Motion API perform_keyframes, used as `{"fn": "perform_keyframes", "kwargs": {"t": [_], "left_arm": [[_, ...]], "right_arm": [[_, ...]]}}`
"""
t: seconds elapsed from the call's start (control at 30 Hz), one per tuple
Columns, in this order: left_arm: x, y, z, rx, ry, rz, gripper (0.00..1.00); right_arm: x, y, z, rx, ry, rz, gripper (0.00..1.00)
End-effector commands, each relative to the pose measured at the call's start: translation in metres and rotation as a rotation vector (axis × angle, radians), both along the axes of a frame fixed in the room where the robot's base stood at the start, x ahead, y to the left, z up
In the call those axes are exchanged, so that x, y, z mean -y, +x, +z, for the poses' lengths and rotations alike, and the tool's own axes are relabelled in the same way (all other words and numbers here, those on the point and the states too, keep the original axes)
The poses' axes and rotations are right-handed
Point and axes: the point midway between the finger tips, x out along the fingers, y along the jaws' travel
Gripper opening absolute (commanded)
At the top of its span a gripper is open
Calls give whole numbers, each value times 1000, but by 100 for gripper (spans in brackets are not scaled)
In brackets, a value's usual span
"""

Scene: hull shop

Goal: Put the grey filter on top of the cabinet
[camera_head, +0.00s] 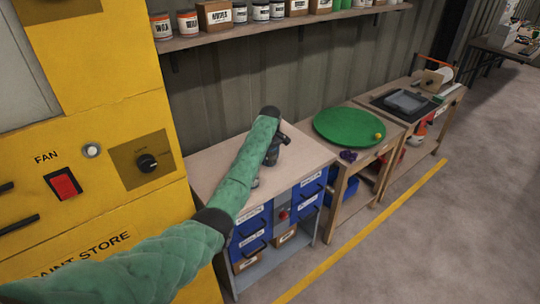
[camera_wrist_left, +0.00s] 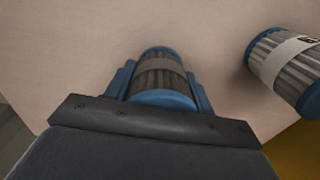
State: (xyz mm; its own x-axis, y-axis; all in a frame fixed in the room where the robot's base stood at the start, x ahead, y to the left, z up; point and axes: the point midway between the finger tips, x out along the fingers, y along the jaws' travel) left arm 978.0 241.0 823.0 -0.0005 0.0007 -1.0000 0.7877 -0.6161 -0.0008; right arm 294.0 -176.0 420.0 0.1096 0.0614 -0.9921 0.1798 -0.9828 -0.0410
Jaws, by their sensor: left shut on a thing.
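In the left wrist view, my left gripper (camera_wrist_left: 160,88) is shut on a grey pleated filter (camera_wrist_left: 160,76) with blue end caps and a pale band. A pale wooden surface lies behind it; I cannot tell whether the filter touches it. A second, similar filter (camera_wrist_left: 284,64) is to the right, apart from the gripper. In the head view, my left arm reaches over the wood-topped cabinet (camera_head: 213,165) with blue drawers, and the arm hides most of the gripper and the held filter. My right gripper is not in view.
A tall yellow paint store cabinet (camera_head: 120,85) stands close on the left. A shelf (camera_head: 290,26) with cans and boxes runs above. To the right are a bench with a round green mat (camera_head: 345,126) and another bench with a dark tray (camera_head: 378,102). The floor in front is clear.

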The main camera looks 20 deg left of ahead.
Motion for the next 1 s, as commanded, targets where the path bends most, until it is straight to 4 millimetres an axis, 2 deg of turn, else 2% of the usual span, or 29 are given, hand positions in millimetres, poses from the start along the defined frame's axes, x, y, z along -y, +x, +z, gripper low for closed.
{"fn": "perform_keyframes", "kwargs": {"t": [0.43, 0.47, 0.53, 0.83, 1.0], "left_arm": [[0, 0, -5, -1, 0, 0, 29], [0, 0, -5, -1, 0, 0, 59], [0, 0, -5, -1, -1, 0, 73], [0, 0, -4, 0, 0, 0, 75], [0, 1, 6, 2, 0, 0, 75]], "right_arm": [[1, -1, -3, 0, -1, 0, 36], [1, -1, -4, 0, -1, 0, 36], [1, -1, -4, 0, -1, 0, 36], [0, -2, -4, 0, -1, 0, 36], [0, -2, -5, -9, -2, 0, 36]]}}
